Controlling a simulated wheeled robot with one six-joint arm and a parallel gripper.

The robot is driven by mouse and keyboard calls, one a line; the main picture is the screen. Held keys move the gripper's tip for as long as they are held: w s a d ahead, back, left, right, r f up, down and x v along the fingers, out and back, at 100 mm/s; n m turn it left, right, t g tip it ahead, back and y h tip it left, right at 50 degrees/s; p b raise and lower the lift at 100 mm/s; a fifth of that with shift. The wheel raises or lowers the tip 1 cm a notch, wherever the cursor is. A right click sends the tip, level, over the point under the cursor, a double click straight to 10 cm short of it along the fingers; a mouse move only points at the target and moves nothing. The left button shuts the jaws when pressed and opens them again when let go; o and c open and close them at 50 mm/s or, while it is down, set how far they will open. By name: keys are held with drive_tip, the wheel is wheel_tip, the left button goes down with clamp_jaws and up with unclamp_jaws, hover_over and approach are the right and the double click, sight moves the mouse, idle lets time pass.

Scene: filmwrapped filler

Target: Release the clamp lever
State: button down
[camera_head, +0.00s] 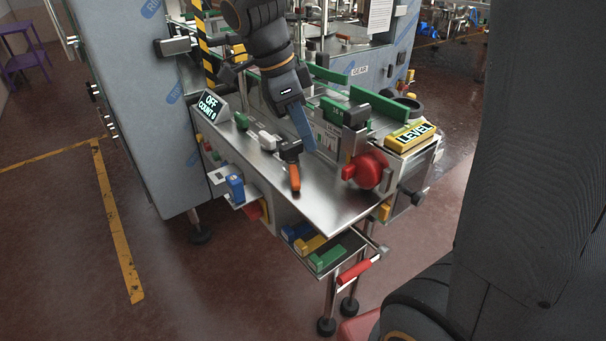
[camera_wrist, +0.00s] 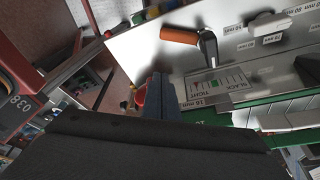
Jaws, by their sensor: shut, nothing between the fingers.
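The clamp lever, with its orange handle (camera_head: 295,179), sits on the steel table top, its handle pointing toward the table's front edge. In the wrist view its orange grip (camera_wrist: 180,36) and metal arm lie at the upper middle, beside a gauge plate (camera_wrist: 216,86) marked slack and tight. My gripper (camera_head: 309,146) is shut and empty, pointing down behind and to the right of the lever. In the wrist view its fingertips (camera_wrist: 157,80) are below and left of the lever, apart from it.
A red round knob (camera_head: 369,168) stands to the right, near a yellow block (camera_head: 410,137) marked LEVEL. Green guide rails (camera_head: 345,112) lie behind. A sign (camera_head: 211,106) reading OFF, COUNT 0 is at left. Colored blocks lie in a lower tray (camera_head: 345,255).

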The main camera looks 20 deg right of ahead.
sight(294, 177)
idle(0.3)
drive_tip(key=p+x, duration=0.2)
drive_tip(key=x, duration=0.7)
drive_tip(key=shift+s, duration=0.15)
drive_tip(key=a+p, duration=0.1)
drive_tip(key=a, duration=0.1)
drive_tip(key=shift+w+a+f, duration=0.25)
drive_tip(key=shift+w+f, duration=0.05)
drive_tip(key=shift+f, duration=0.1)
drive_tip(key=shift+w+a+f+p, duration=0.1)
drive_tip(key=shift+w+a+p, duration=0.1)
drive_tip(key=shift+a+p, duration=0.3)
drive_tip(key=shift+w+a+b, duration=0.1)
drive_tip(key=shift+b, duration=0.2)
